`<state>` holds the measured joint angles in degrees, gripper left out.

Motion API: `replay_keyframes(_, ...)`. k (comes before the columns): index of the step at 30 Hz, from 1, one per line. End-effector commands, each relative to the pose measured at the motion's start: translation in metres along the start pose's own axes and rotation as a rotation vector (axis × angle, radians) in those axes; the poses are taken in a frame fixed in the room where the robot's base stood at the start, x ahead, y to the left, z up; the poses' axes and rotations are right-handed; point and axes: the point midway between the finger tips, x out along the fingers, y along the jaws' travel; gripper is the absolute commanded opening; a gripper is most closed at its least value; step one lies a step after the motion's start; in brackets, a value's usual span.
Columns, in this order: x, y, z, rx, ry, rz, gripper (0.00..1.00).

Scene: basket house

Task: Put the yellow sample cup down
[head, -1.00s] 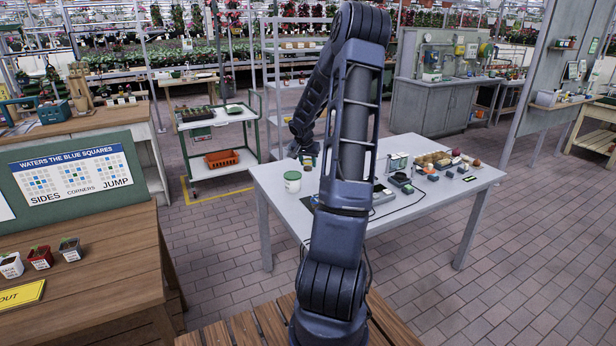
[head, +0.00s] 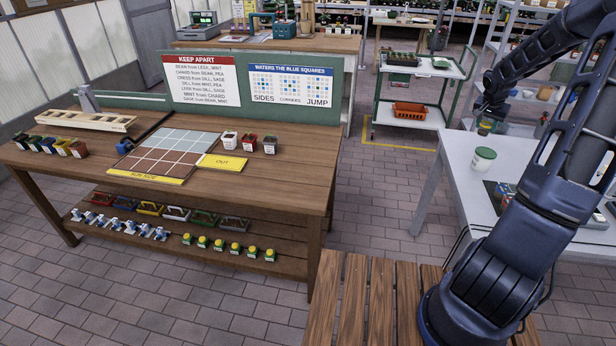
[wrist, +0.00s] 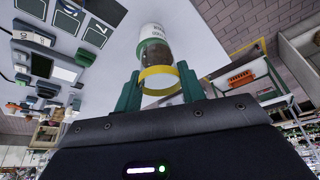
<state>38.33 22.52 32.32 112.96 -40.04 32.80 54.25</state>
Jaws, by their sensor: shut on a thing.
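The yellow sample cup (wrist: 160,72) shows in the wrist view as a yellow ring with a dim, seemingly see-through body beyond it. The green fingers of my gripper (wrist: 161,90) are on both sides of the ring and shut on it. In the head view my gripper (head: 486,122) is at the right, over or near the left end of the light grey table (head: 455,152). The cup is only a small yellow patch there. I cannot tell its height above the table.
A wooden bench (head: 270,185) with pots and signs is at the left. A cart (head: 425,85) stands behind.

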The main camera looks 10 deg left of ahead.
Motion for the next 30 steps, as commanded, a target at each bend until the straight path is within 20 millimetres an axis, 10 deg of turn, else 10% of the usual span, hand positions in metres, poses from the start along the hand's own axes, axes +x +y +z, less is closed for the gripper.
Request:
replay_keyframes(14,-0.031,-0.191,0.075,-0.355,-0.004,-0.144,0.17)
replay_keyframes(30,-0.090,-0.369,0.217,-0.750,-0.002,-0.304,0.18)
